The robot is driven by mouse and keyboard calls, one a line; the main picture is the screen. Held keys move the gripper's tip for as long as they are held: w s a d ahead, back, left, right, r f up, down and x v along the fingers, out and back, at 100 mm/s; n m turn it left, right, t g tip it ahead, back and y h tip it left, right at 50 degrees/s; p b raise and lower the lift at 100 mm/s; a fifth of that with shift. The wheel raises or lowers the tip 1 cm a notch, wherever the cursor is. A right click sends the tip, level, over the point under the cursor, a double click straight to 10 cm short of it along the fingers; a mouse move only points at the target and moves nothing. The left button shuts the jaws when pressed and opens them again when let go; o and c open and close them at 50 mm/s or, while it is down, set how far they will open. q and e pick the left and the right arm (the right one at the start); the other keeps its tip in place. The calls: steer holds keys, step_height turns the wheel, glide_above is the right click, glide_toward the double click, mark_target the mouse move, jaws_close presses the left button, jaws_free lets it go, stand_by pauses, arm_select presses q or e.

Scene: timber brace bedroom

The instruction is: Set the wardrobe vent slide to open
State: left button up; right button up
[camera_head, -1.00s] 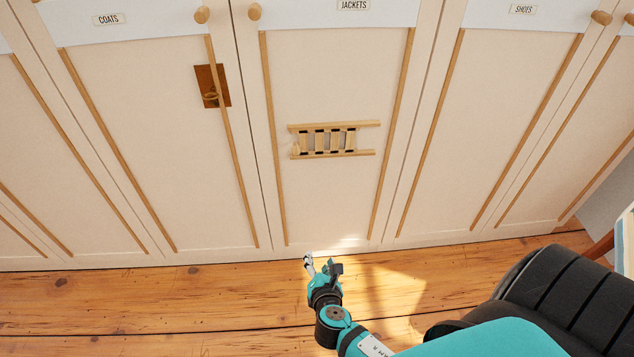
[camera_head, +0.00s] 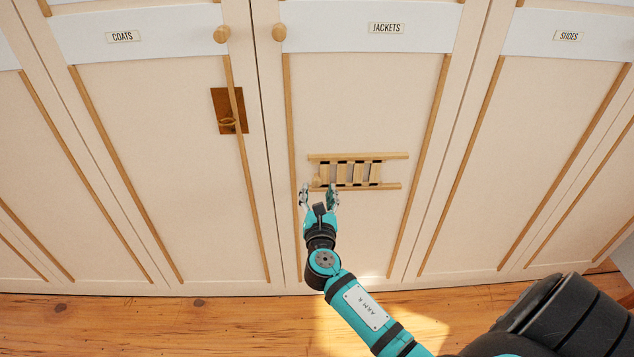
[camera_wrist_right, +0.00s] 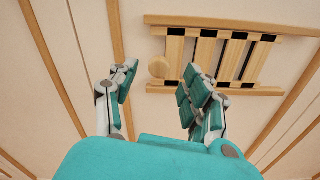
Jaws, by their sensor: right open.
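The wooden vent slide (camera_head: 359,172) is set in the middle wardrobe door, between two wooden rails, with dark gaps showing between its slats. It also shows in the right wrist view (camera_wrist_right: 235,58). A round wooden knob (camera_wrist_right: 158,67) is at its left end, and in the head view the knob (camera_head: 317,181) is just above my fingers. My right gripper (camera_head: 319,196) is open and empty, just below the knob, with one finger on each side of it in the picture. In the right wrist view my right gripper (camera_wrist_right: 158,92) shows both fingers apart; I see no contact. My left gripper is not in view.
The middle door carries a JACKETS label (camera_head: 386,28) and a round knob (camera_head: 279,32). The COATS door at left has a brass plate (camera_head: 229,111) with a ring. Vertical wooden strips flank the vent. Wooden floor (camera_head: 130,318) lies below.

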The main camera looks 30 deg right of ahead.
mark_target(317, 183)
steer(key=x, duration=0.4)
steer(key=shift+f, duration=0.1)
steer(key=shift+w+d, duration=0.15)
steer(key=shift+w, duration=0.2)
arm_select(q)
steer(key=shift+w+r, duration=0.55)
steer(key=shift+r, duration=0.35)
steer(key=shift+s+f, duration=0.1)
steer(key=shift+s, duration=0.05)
arm_select(e)
jaws_close()
